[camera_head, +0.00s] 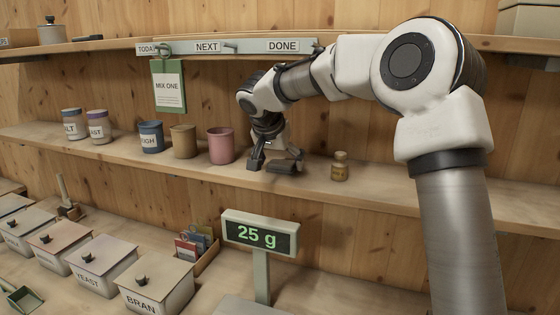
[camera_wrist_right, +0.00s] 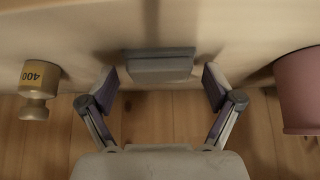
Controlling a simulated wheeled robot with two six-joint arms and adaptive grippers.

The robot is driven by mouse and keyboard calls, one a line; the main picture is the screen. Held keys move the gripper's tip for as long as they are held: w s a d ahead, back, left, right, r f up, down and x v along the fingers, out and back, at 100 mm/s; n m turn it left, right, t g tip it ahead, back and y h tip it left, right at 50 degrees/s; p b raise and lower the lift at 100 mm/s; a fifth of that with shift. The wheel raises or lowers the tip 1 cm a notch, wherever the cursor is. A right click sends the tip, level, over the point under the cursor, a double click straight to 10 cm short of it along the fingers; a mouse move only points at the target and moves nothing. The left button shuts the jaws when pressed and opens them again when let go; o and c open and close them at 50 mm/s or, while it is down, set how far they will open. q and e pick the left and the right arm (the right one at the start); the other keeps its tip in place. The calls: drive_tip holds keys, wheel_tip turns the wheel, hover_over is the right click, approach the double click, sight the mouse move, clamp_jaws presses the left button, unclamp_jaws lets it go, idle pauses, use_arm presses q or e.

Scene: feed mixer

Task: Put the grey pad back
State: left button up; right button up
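The grey pad (camera_wrist_right: 160,66) is a small flat-faced grey block on the wall shelf. In the right wrist view it lies ahead of my right gripper (camera_wrist_right: 160,85), in line with the gap between the fingers. The fingers are open on either side, with clear gaps to the pad. In the head view my right gripper (camera_head: 277,160) points down at the shelf between the pink cup and the brass weight. The pad (camera_head: 281,167) shows there as a dark block at the fingertips, partly hidden by them. My left gripper is not in view.
A pink cup (camera_head: 221,146) stands left of the gripper and a brass weight (camera_head: 340,167) marked 400 stands right. Tan (camera_head: 183,141) and blue (camera_head: 151,137) cups stand farther left. A scale display (camera_head: 260,234) reads 25 g below. The shelf right of the weight is clear.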

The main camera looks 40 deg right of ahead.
drive_tip(key=shift+d, duration=0.1)
drive_tip(key=shift+r+p, duration=0.3)
drive_tip(key=shift+r, duration=0.05)
drive_tip(key=b+v, duration=0.2)
drive_tip(key=v, duration=0.9)
drive_tip(key=shift+a+r, duration=0.25)
drive_tip(key=shift+a, duration=0.05)
drive_tip(key=shift+s, duration=0.15)
idle(1.3)
